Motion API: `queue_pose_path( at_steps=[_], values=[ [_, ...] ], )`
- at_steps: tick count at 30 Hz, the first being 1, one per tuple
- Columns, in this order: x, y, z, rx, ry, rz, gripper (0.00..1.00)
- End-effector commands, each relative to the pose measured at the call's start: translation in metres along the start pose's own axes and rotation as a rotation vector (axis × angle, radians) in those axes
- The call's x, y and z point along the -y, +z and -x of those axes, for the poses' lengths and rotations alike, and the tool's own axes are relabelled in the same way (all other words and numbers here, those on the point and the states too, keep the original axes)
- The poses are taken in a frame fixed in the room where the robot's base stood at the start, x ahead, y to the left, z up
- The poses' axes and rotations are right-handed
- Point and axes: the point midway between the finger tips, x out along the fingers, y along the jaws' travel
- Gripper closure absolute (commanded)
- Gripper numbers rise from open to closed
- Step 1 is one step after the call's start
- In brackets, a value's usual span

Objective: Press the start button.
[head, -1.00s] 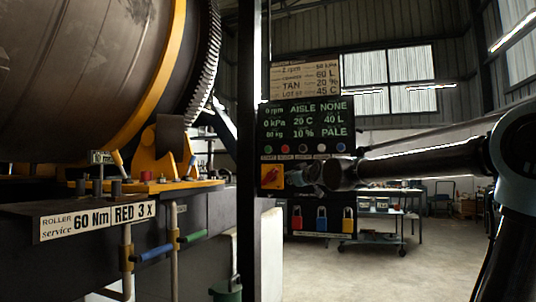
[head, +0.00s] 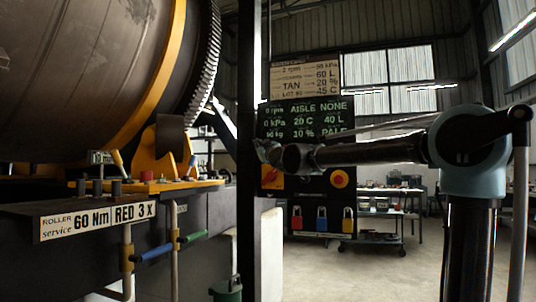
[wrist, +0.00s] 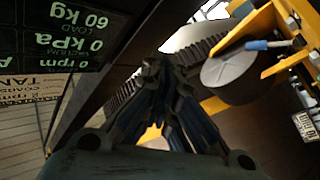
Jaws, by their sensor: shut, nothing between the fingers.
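The control panel with its lit display (head: 305,118) stands just right of the black post. The row of small buttons below the display is hidden behind my arm and gripper, so I cannot see the start button. My gripper (head: 263,150) is in front of the left end of that row, beside the post. In the wrist view my gripper (wrist: 152,68) has its fingers drawn together, with nothing between them. The display (wrist: 75,35) appears upside down there at upper left. I cannot tell whether the fingertips touch the panel.
A red-and-yellow switch (head: 272,177) and a yellow-ringed red knob (head: 339,179) sit below my arm, above coloured padlocks (head: 321,219). The black post (head: 249,200) stands close left of the gripper. The large drum (head: 80,70) fills the left.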

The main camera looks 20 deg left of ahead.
Motion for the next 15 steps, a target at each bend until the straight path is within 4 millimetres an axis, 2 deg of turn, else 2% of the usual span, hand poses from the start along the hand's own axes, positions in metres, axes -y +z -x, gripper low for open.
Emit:
queue_pose_path(
  at_steps=[15],
  values=[
    [-0.029,0.028,-0.038,0.001,0.001,0.002,1.00]
  ],
)
